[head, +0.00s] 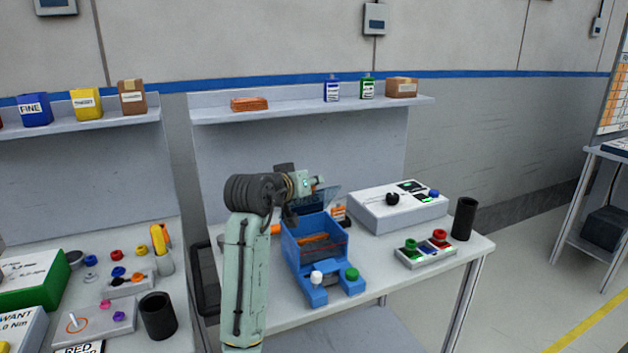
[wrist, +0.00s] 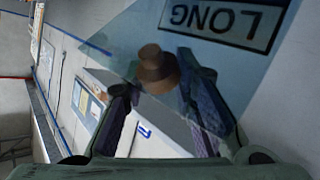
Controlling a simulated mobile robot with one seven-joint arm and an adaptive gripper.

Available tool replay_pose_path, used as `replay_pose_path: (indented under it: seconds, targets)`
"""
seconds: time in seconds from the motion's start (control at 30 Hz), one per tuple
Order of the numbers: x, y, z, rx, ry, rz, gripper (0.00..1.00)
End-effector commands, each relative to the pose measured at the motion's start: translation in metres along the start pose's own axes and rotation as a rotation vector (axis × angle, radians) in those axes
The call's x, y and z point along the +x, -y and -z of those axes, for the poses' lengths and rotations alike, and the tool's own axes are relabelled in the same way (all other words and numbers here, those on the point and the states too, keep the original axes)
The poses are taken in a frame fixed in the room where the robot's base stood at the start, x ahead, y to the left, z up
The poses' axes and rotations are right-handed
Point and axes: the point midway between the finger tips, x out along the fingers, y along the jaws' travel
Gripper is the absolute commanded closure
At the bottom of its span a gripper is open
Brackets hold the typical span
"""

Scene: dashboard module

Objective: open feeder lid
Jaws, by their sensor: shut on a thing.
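The blue feeder box (head: 302,262) stands on the right table, with orange pieces visible inside through its open top. Its clear bluish lid (head: 328,199) is raised at a steep tilt at the back of the box. In the wrist view the see-through lid (wrist: 125,38) fills the upper part and bears the label LONG, upside down. My gripper (wrist: 157,72) is shut on the brown lid knob (wrist: 153,66), which sits between its fingertips.
A white box with a black knob (head: 400,212) stands right of the feeder. A button panel (head: 426,254) and a black cup (head: 464,219) are at the table's right. A shelf (head: 300,110) with small boxes hangs behind. The left table holds a black cup (head: 158,318).

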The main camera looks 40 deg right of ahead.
Motion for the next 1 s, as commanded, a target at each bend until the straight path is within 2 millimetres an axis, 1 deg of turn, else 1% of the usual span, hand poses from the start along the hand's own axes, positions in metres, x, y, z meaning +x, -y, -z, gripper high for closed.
replay_pose_path:
  seconds: [0.03, 0.43, 0.7, 1.0]
  targets:
    - [0.002, 0.008, 0.004, -0.038, 0.04, 0.01, 1.0]
    - [0.026, 0.032, 0.019, -0.301, 0.302, 0.009, 1.0]
    - [0.036, 0.042, 0.019, -0.421, 0.424, 0.009, 1.0]
    - [0.04, 0.047, 0.015, -0.486, 0.491, 0.013, 1.0]
